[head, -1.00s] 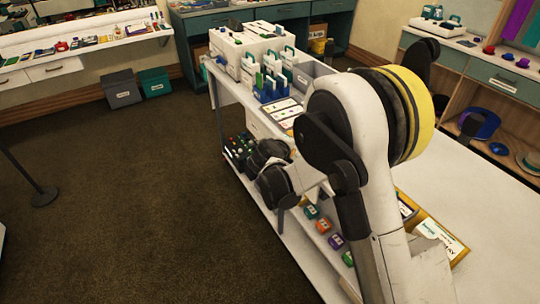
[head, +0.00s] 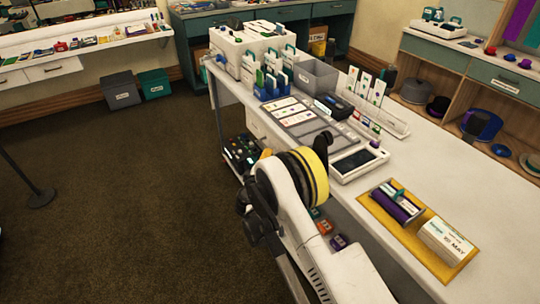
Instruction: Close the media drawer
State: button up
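A pale drawer-like front (head: 257,127) shows under the near edge of the long white table, left of my arm, in the head view. Its label is unreadable, so I cannot tell if it is the media drawer, and I cannot tell how far open it is. My arm's white link with a yellow and black joint covers the area right of and below it. Dark parts of my arm show at the table's near side. My gripper cannot be made out and seems hidden behind the arm.
The white table (head: 405,157) carries a grey bin (head: 316,76), a flat screen device (head: 358,164) and a yellow tray (head: 421,262). Coloured blocks (head: 338,242) sit on a lower shelf. Open brown floor (head: 120,200) lies left. A post base (head: 41,198) stands far left.

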jog(key=shift+b+x, duration=0.55)
jog(key=shift+x, duration=1.7)
grip_shut()
